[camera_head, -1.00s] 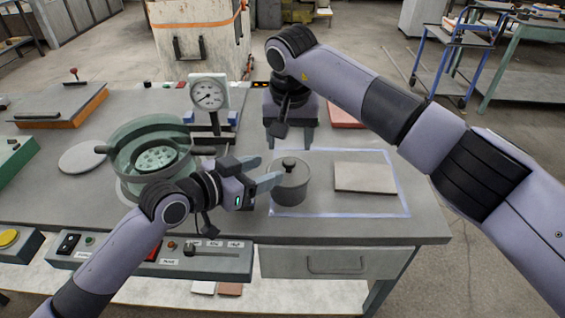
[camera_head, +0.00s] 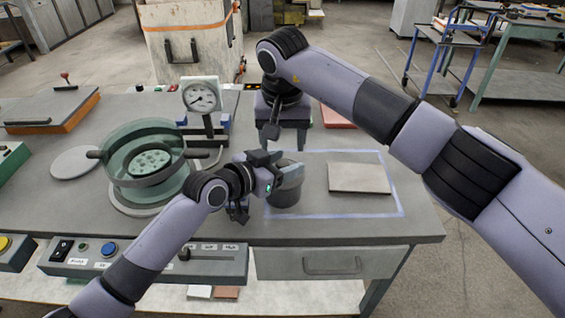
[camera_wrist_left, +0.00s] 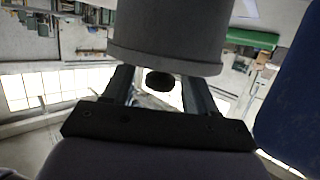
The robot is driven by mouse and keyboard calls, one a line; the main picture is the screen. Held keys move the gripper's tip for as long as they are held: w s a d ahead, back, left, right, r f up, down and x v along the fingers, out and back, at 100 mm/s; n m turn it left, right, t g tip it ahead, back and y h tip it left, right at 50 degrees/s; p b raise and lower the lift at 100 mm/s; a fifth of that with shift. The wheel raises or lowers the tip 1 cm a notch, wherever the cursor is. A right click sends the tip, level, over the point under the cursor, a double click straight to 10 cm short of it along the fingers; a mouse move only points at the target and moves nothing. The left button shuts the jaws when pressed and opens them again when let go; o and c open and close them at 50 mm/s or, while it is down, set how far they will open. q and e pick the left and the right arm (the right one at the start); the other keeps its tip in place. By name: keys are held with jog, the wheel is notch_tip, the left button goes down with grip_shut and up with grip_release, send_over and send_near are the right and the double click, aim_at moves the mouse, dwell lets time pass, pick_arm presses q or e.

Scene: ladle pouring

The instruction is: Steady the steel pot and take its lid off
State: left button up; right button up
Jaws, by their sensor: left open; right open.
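The steel pot (camera_head: 284,194) is a small grey cylinder standing upright on the workbench. My left gripper (camera_head: 287,174) is open at the pot's upper part and covers much of the lid in the head view. In the left wrist view the pot's grey wall (camera_wrist_left: 170,30) fills the top centre. The lid's black knob (camera_wrist_left: 159,82) shows between the two spread fingers (camera_wrist_left: 160,92). I cannot tell whether the fingers touch the pot. My right gripper (camera_head: 287,133) is open and empty, behind the pot; its fingertips are hard to make out.
A pale blue outline (camera_head: 340,215) on the bench surrounds a flat grey plate (camera_head: 359,178) right of the pot. A green glass vessel (camera_head: 145,160) and a dial gauge (camera_head: 201,97) stand left. A control panel (camera_head: 140,262) lines the front edge.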

pick_arm(q)
grip_shut()
jog(key=shift+o, duration=0.2)
grip_release()
jog(key=shift+v, duration=3.45)
jog(key=shift+s, duration=0.1)
